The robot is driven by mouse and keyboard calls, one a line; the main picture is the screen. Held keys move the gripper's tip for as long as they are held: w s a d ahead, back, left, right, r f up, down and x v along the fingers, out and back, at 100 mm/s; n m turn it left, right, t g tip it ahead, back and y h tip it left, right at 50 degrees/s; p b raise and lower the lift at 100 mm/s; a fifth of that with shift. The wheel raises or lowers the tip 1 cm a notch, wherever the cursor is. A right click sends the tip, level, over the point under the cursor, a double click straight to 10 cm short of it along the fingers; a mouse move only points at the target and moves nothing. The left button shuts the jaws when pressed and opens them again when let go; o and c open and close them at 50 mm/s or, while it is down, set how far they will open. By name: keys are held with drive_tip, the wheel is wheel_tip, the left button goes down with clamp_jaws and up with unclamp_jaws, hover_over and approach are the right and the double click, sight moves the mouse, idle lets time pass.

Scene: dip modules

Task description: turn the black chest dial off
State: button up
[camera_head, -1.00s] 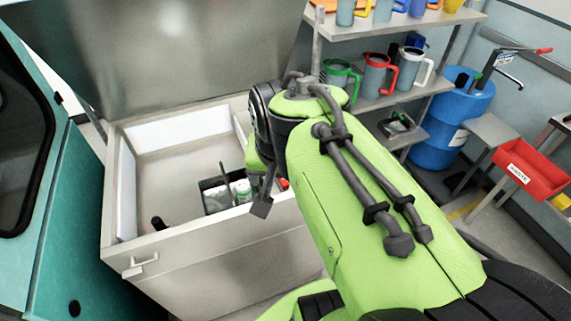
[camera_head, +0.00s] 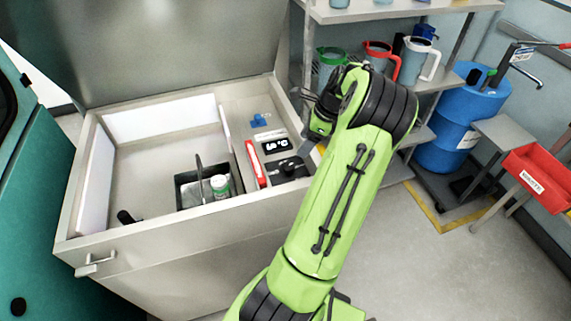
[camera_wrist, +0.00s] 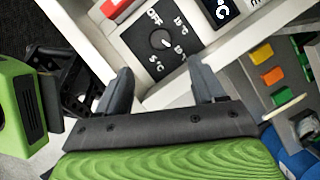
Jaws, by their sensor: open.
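The black chest dial (camera_head: 289,168) is on a dark panel on the right part of the open chest's top. In the wrist view the round black dial (camera_wrist: 160,40) sits among white marks, with OFF at the upper left and temperatures around it. Its small white mark seems to point to the lower right, away from OFF. My gripper (camera_wrist: 160,72) is open and empty, its two fingers spread just short of the dial panel. In the head view my gripper (camera_head: 308,146) is beside the chest's right edge, partly hidden by my arm.
The open chest (camera_head: 68,215) has a raised lid and holds a black box (camera_head: 190,203) with a white-capped bottle (camera_head: 220,184). A red handle (camera_head: 255,164), a display (camera_head: 277,146) and a blue knob (camera_head: 259,121) surround the dial panel. A jug shelf (camera_head: 400,12) stands behind.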

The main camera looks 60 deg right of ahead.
sight(288, 166)
drive_tip(key=b+x, duration=0.2)
drive_tip(key=x, duration=0.9)
drive_tip(key=shift+d+f, duration=0.1)
drive_tip(key=shift+f, duration=0.3)
drive_tip(key=shift+c, duration=0.3)
drive_tip(key=shift+r, duration=0.1)
drive_tip(key=c, duration=1)
